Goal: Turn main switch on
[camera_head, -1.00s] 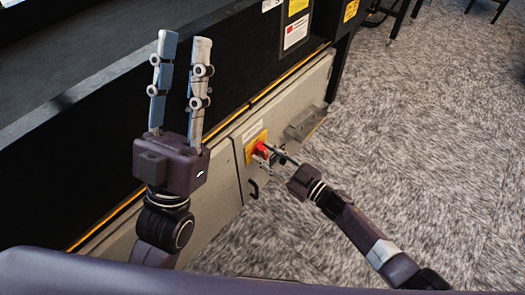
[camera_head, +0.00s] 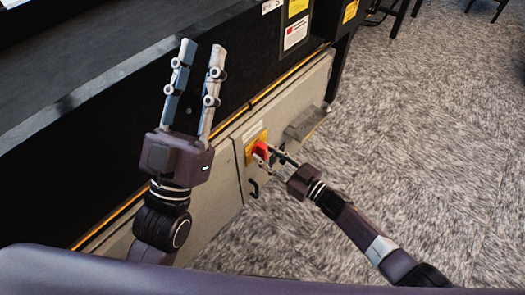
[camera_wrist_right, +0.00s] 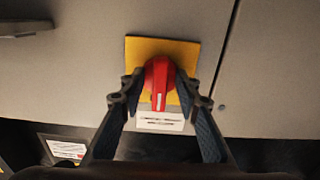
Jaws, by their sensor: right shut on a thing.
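The main switch is a red rotary knob (camera_head: 261,148) on a yellow square plate (camera_head: 250,152), set on a grey cabinet panel. In the right wrist view the red knob (camera_wrist_right: 159,80) sits on the yellow plate (camera_wrist_right: 140,48) with its white mark lengthwise toward a white label (camera_wrist_right: 160,123). My right gripper (camera_head: 270,153) is shut on the knob, one finger on each side, as the wrist view also shows (camera_wrist_right: 159,86). My left gripper (camera_head: 204,47) is raised over the dark machine side, its two fingers apart and nothing between them.
The grey cabinet (camera_head: 220,197) runs along the machine's lower side, with a grey box (camera_head: 305,124) to the right of the switch and a black handle (camera_head: 254,188) below it. Warning labels (camera_head: 296,32) are on the black panel above. The carpet (camera_head: 420,150) at right is open floor.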

